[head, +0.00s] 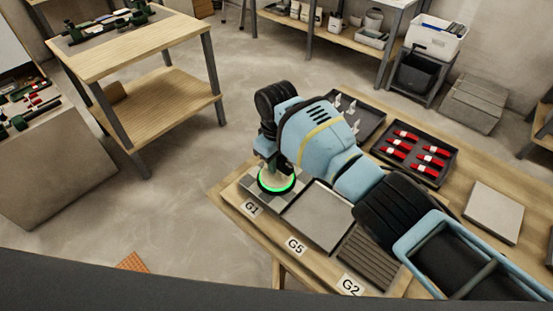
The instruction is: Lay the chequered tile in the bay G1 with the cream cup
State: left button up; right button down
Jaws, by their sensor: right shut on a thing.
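My right gripper (270,160) is shut on the cream cup (272,182), a suction cup with a lit green ring at its base. The cup is upright over the chequered tile (257,196), which shows grey and pale squares behind the label G1 (251,207). The cup appears to rest on the tile, but its contact edge is hard to see. The tile lies at or just over bay G1; I cannot tell whether it is fully down. The cup and my arm hide part of it. My left gripper is not in view.
To the right are a plain grey surface at G5 (318,215) and a ribbed dark tile at G2 (368,257). Behind stand a tray of red wedges (408,172) and a tray of pale pointed pieces (368,118). A grey slab (493,212) lies at the right.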

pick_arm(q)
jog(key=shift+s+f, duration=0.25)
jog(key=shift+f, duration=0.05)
pick_arm(e)
jog(key=shift+f, duration=0.55)
dwell(0.6)
jog(key=c, duration=1.2)
grip_release()
jog(key=shift+f, duration=0.1)
notch_tip(320, 180, up, 7)
jog(key=shift+f, duration=0.2)
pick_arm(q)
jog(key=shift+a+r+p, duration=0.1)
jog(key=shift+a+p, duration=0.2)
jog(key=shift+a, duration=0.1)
pick_arm(e)
jog(key=shift+r, duration=0.65)
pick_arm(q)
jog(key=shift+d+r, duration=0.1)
pick_arm(e)
jog(key=shift+s+f, duration=0.1)
jog(key=shift+s, duration=0.05)
